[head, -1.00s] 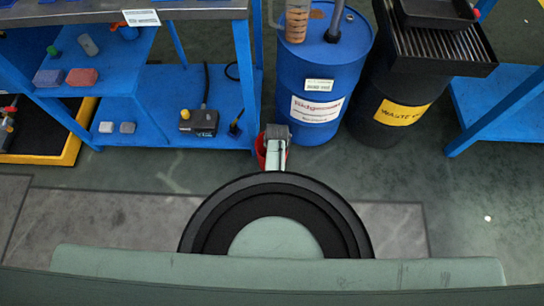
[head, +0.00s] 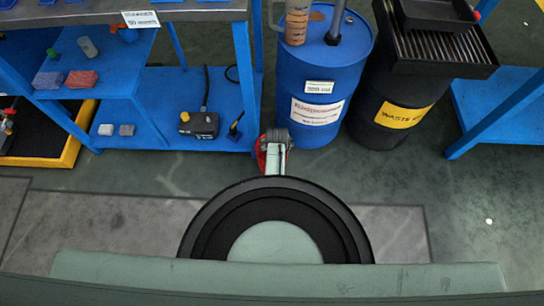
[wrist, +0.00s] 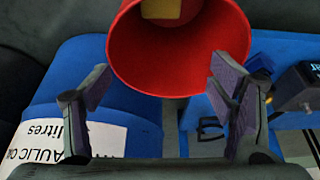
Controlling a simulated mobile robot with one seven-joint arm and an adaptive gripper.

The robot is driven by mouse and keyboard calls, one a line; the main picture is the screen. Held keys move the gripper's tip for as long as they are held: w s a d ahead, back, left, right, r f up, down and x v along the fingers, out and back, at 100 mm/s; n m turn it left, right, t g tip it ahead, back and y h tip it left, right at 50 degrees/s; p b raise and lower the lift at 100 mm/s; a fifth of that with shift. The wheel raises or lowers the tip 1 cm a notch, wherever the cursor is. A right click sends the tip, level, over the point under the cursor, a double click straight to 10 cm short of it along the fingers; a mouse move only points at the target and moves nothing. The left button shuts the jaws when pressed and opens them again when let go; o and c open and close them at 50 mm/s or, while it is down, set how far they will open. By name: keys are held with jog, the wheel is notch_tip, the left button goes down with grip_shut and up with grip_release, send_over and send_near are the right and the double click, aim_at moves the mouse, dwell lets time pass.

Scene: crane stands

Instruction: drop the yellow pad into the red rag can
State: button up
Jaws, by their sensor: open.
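The red rag can (wrist: 185,55) is in the wrist view, its round mouth facing my camera just beyond my fingertips. The yellow pad (wrist: 173,9) shows inside the can's mouth at the top edge, partly cut off by the frame. I cannot tell whether it rests on the bottom. My gripper (wrist: 160,75) is open, its two fingers wide apart with nothing between them. In the head view, my gripper (head: 275,142) is over the can (head: 262,158), hiding most of it; the pad cannot be seen there.
A blue drum (head: 320,75) stands right behind the can, and a black waste drum (head: 392,110) is to its right. A blue shelf unit (head: 160,85) with sponges and a black device (head: 203,123) is at the left. Open floor (head: 460,200) lies at the right.

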jog(key=v, duration=1.2)
jog(key=shift+s, duration=0.1)
